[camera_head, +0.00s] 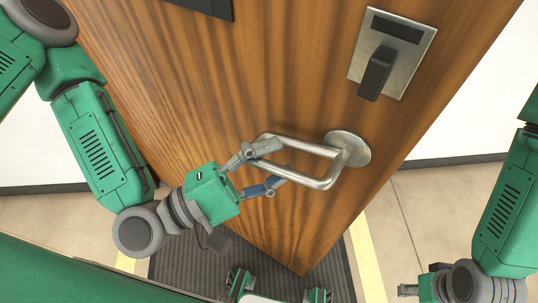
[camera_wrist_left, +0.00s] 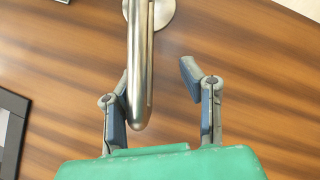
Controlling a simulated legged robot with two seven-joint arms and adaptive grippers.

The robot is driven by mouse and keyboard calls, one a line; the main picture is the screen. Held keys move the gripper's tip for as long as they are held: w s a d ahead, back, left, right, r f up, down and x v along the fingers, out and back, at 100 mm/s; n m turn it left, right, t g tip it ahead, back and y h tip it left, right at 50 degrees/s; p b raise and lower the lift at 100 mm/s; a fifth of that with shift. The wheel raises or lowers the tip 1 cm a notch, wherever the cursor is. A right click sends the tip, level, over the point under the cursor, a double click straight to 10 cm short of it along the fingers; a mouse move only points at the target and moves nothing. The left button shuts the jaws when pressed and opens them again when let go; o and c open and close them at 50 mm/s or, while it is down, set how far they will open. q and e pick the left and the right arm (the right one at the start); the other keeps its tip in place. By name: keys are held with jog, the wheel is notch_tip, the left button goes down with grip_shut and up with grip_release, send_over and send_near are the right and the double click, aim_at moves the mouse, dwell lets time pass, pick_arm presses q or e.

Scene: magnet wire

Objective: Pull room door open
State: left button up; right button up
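The brown wooden door (camera_head: 215,95) fills the middle of the head view. A silver loop-shaped handle (camera_head: 318,183) sticks out from a round plate on its right half; it also shows in the left wrist view (camera_wrist_left: 140,60). My left gripper (camera_head: 279,161) is at the handle's left end. In the left wrist view its fingers (camera_wrist_left: 157,80) are spread, with the handle's end between them, close to or touching the left finger and clear of the right one. My right gripper (camera_head: 409,290) is low at the right, partly cut off, well away from the door.
A metal lock plate with a dark knob (camera_head: 376,73) sits above the handle. A dark frame (camera_head: 205,7) is on the door's upper part. A dark ribbed mat (camera_head: 190,272) and yellow floor strips (camera_head: 366,262) lie below. Pale walls (camera_head: 465,105) show on both sides.

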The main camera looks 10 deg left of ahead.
pick_arm(q)
jog(key=shift+s+a+f, duration=0.1)
jog(key=shift+s+a, duration=0.2)
jog(key=shift+s, duration=0.3)
jog(key=shift+s+p, duration=0.15)
jog(key=shift+p, duration=0.15)
jog(key=s+a+p, duration=0.1)
jog(key=s+a, duration=0.2)
jog(key=s, duration=0.4)
jog(key=s+a+f+p, duration=0.1)
jog(key=s+a+p, duration=0.1)
jog(key=s+a, duration=0.2)
jog(key=shift+s+a+f+p, duration=0.25)
jog(key=shift+s+p, duration=0.05)
jog(key=shift+s, duration=1.1)
dwell(0.3)
